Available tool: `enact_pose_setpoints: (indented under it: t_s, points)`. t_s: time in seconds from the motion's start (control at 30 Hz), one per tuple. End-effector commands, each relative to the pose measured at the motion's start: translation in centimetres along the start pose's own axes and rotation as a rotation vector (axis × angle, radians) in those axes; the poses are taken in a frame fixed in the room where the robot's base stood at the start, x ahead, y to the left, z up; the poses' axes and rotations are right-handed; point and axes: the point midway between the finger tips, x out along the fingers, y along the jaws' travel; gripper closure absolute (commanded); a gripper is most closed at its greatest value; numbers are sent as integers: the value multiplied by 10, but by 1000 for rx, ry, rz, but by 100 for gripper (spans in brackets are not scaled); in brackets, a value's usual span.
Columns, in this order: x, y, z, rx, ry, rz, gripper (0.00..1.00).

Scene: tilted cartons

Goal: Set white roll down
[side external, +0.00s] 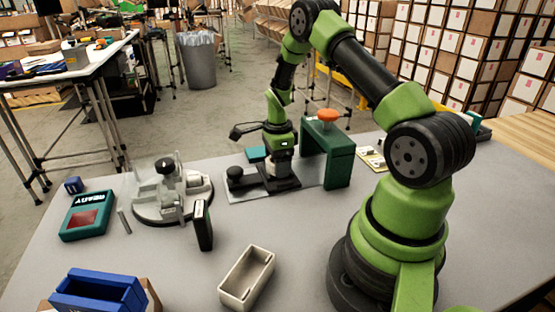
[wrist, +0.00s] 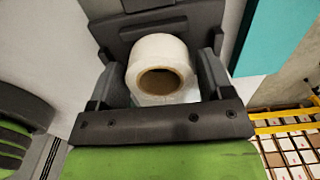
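The white roll (wrist: 158,46) shows in the wrist view, its brown core facing the camera. It sits between the two fingers of my gripper (wrist: 162,74), which lie close against its left and right sides, so the gripper looks shut on it. In the side external view my gripper (side external: 268,180) is low over a grey metal plate on the table, left of a green stand (side external: 338,160). I cannot make out the roll in that view. Whether the roll touches the surface under it is hidden.
A round clear-topped device (side external: 172,195) stands left of my gripper. A black upright box (side external: 203,226), a green device with a red screen (side external: 86,215), a cream open box (side external: 247,277) and a blue bin (side external: 98,292) are nearer. An orange knob (side external: 327,115) tops the stand.

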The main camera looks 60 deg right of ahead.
Motion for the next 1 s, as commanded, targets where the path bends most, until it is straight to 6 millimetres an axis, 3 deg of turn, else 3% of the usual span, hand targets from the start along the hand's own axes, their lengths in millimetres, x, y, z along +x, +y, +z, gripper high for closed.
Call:
enact_pose_setpoints:
  t_s: [0.33,0.47,0.8,1.0]
  points:
    - [-2,0,0,0,0,-1,12]
    - [-13,0,0,-1,0,-3,12]
    - [-88,-1,0,-1,-1,-7,12]
    - [-120,-1,0,-1,0,-5,12]
